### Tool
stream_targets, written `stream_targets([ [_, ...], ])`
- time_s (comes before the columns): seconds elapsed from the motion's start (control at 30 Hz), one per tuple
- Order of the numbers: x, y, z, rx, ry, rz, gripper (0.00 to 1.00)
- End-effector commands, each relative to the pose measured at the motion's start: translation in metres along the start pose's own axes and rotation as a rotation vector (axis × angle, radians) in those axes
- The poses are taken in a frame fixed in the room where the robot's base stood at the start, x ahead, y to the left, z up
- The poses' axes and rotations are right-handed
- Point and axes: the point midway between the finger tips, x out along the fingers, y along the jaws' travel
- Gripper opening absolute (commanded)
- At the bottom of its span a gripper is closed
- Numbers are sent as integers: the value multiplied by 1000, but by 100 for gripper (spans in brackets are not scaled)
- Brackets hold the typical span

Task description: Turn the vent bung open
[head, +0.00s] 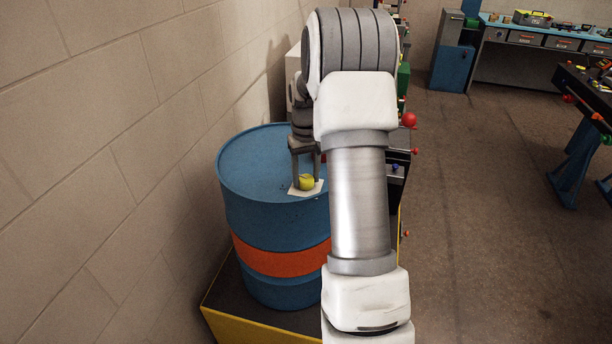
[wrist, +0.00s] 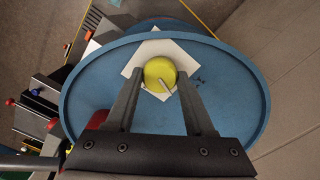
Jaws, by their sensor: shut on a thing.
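The vent bung is a yellow round cap (head: 306,181) on top of the blue drum (head: 240,165), with a white square label (head: 318,188) under it. In the wrist view the yellow bung (wrist: 160,70) carries a pale pointer mark aimed to the lower right. The white label (wrist: 168,47) shows around it on the drum top (wrist: 80,92). My gripper (head: 305,180) points down over the drum near its front right rim. Its two fingers (wrist: 160,78) stand on either side of the bung and are shut on it.
A block wall (head: 120,130) stands close on the left of the drum. The drum stands on a dark platform with yellow edges (head: 235,328). A red ball knob (head: 409,119) and levers are right of my arm.

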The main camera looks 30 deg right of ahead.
Motion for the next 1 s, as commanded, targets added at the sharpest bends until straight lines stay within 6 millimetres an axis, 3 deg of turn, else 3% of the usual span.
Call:
stream_targets([
  [1.0,-1,0,0,954,1,1,0],
])
